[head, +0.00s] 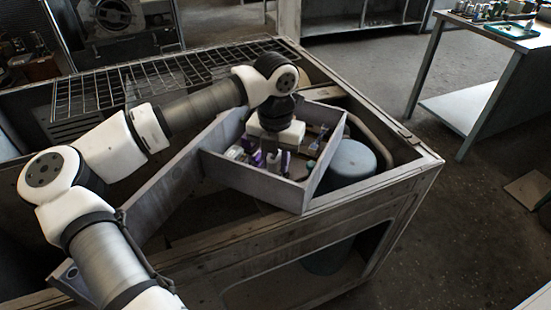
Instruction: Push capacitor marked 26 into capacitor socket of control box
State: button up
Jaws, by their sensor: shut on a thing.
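The control box (262,184) is an open grey metal tray with raised walls, set in the blower housing. My gripper (272,162) points down inside the box, low among the small parts there. It is shut on a small purplish part, which I take for the capacitor (273,160). Its fingers hide most of it, and no marking can be read. Another small purple part (257,158) stands just left of the fingers. The capacitor socket cannot be made out; I cannot tell whether the held part touches it.
A grey-blue cylinder (352,160) stands close to the right of the box. The housing's frame (415,163) surrounds both, with a wire grille (140,85) at the back left. A workbench (490,40) with small parts and a green tray (512,31) stands at the right, across open floor.

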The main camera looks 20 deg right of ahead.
jog(key=shift+f+b, duration=0.7)
jog(key=shift+f, duration=0.15)
jog(key=o, duration=0.9)
jog(key=shift+r, duration=0.15)
notch_tip(320, 180, up, 14)
jog(key=b, duration=0.1)
jog(key=shift+f, duration=0.2)
jog(key=shift+s, duration=0.1)
